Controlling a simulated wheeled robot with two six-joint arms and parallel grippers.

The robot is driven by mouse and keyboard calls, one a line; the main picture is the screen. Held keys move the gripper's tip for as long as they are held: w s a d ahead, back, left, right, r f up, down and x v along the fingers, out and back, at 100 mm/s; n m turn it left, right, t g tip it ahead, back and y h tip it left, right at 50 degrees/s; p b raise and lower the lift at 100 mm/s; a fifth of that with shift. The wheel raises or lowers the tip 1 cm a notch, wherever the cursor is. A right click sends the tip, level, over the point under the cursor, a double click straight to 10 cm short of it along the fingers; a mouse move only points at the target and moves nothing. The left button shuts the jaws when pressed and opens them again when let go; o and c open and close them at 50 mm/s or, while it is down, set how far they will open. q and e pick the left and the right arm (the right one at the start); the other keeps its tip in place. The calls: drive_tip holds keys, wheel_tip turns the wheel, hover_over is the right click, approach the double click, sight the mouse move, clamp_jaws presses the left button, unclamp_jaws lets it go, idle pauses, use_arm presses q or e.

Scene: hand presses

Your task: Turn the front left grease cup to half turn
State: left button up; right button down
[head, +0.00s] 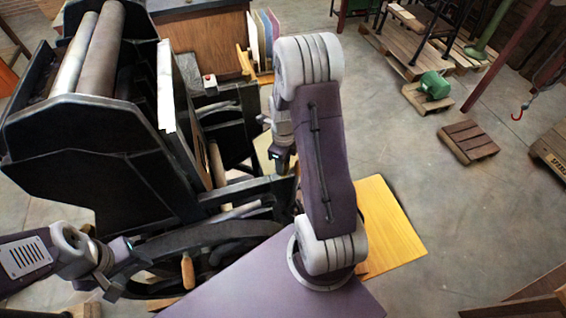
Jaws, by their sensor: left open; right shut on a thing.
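The dark hand press (90,140) fills the left side of the head view, with its rollers on top and a large spoked flywheel low at the front. My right gripper (284,160) is at the end of a dark frame bar of the press, pointing down. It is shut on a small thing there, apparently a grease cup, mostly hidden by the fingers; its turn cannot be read. My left gripper (109,287) is open and empty at the lower left, beside the flywheel (215,232). No other grease cup can be made out.
A wooden crank handle (187,271) sticks out at the flywheel. A yellow board (392,225) lies on the floor behind my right arm. A pallet (467,141) and a green motor (434,86) stand to the right. Open floor lies between.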

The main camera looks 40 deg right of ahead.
idle(0.4)
drive_tip(key=c, duration=0.9)
unclamp_jaws()
drive_tip(key=shift+d+r, duration=0.1)
drive_tip(key=shift+r, duration=0.3)
wheel_tip(320, 180, up, 8)
drive_tip(key=shift+r+b, duration=0.15)
drive_tip(key=shift+b, duration=0.75)
